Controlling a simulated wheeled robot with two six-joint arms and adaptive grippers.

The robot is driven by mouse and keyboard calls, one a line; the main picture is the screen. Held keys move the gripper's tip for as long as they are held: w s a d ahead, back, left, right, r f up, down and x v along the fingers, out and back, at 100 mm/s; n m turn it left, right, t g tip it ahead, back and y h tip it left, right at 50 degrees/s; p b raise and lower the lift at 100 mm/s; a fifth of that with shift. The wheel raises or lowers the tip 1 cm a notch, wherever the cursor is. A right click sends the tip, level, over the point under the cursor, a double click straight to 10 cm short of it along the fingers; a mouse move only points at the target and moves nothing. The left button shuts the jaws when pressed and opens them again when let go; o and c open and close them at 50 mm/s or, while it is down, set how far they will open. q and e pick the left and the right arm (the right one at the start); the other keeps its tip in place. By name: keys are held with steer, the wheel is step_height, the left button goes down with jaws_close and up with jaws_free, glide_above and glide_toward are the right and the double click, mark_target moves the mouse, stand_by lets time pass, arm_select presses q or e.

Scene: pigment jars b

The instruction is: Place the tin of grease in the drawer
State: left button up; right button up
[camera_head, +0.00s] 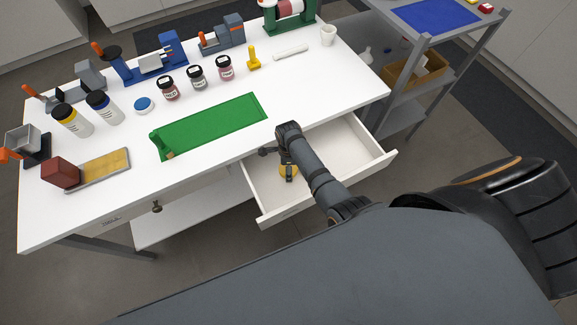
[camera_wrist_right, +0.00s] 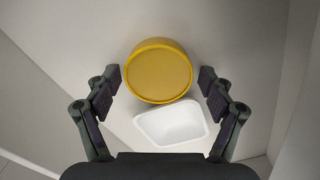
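The tin of grease, a round yellow tin (camera_wrist_right: 160,72), is in the open drawer (camera_head: 365,150), next to a white square dish (camera_wrist_right: 172,124). A sliver of the yellow tin (camera_head: 284,168) shows beside my gripper in the head view; the rest is hidden. My right gripper (camera_wrist_right: 160,80) is open, with a finger on each side of the tin and a gap to it on both sides. In the head view my right gripper (camera_head: 289,174) reaches down into the drawer. My left gripper is not in view.
The white table (camera_head: 330,90) above the drawer holds a green tray (camera_head: 210,125), pigment jars (camera_head: 196,78), bottles (camera_head: 103,107) and a yellow stamp-like piece (camera_head: 253,60). A grey shelf cart (camera_head: 405,105) stands at the right. The drawer's right part looks clear.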

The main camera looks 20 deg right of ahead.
steer(key=shift+r, duration=0.15)
step_height(320, 180, up, 12)
steer(key=p, duration=0.1)
stand_by(0.5)
stand_by(0.4)
